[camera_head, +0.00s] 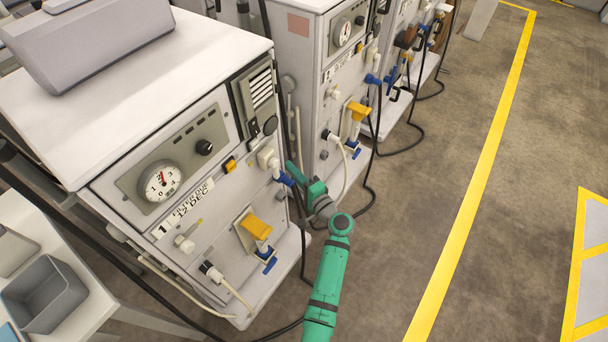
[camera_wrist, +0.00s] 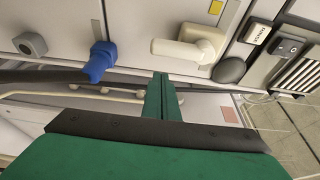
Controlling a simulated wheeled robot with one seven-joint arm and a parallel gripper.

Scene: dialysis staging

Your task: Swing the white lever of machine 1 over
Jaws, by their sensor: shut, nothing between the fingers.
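Machine 1 (camera_head: 110,130) is the near white cabinet, with a round dial and a label with a "1" on its front. Its white lever (camera_head: 267,158) sits at the right of the front panel, above a blue fitting (camera_head: 284,179). In the wrist view the white lever (camera_wrist: 185,48) points left from its square mount, and the blue fitting (camera_wrist: 98,62) is to its left. My green gripper (camera_head: 291,172) is shut and empty, just right of the lever. In the wrist view its fingertips (camera_wrist: 160,82) are below the lever; whether they touch it I cannot tell.
A yellow-handled valve (camera_head: 256,227) and cables are lower on machine 1. A second machine (camera_head: 305,60) stands close behind my gripper, with a black hose hanging between. A grey bin (camera_head: 45,293) is at lower left. The floor (camera_head: 430,170) to the right is clear.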

